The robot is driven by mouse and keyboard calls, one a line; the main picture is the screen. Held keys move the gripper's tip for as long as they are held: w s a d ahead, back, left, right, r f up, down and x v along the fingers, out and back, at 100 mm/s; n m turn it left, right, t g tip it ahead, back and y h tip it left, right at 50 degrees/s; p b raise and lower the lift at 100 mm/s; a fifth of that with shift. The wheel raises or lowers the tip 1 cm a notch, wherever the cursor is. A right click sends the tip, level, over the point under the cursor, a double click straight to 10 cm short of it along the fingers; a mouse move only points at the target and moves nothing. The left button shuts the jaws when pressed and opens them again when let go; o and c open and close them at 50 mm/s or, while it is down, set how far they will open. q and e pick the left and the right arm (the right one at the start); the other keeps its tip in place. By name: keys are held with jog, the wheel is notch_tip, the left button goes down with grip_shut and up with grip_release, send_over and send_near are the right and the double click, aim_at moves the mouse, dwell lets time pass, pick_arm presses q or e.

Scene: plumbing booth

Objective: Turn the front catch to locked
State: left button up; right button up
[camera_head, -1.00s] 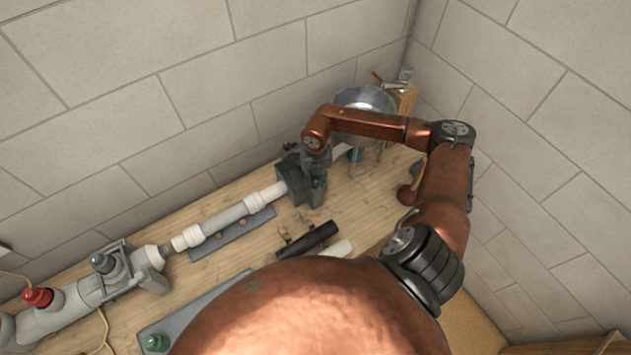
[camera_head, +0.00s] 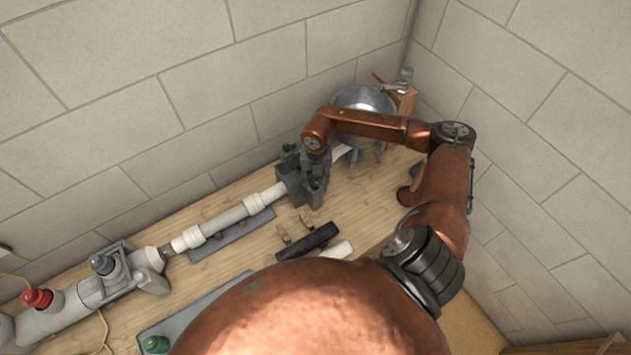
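A white pipe (camera_head: 232,217) runs along the wooden bench into a dark grey clamp-like fixture (camera_head: 290,180). My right gripper (camera_head: 318,190) points down at this fixture from above, at its right side. The gripper and fixture are both dark and overlap, so I cannot tell whether they touch or whether the fingers are open or shut. No catch can be made out clearly there; the gripper and wrist may hide it. A second, grey fixture (camera_head: 118,268) with a dark knob holds the pipework at the left. My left gripper is not in view.
A metal bowl (camera_head: 364,101) stands behind my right forearm, near the wall corner. A black cylinder (camera_head: 307,242) and a short white pipe piece (camera_head: 338,250) lie in front of the fixture.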

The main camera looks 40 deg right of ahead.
aim_at(317, 184)
notch_tip(317, 184, up, 12)
dwell(0.6)
jog(key=shift+s+d, duration=0.15)
dwell(0.4)
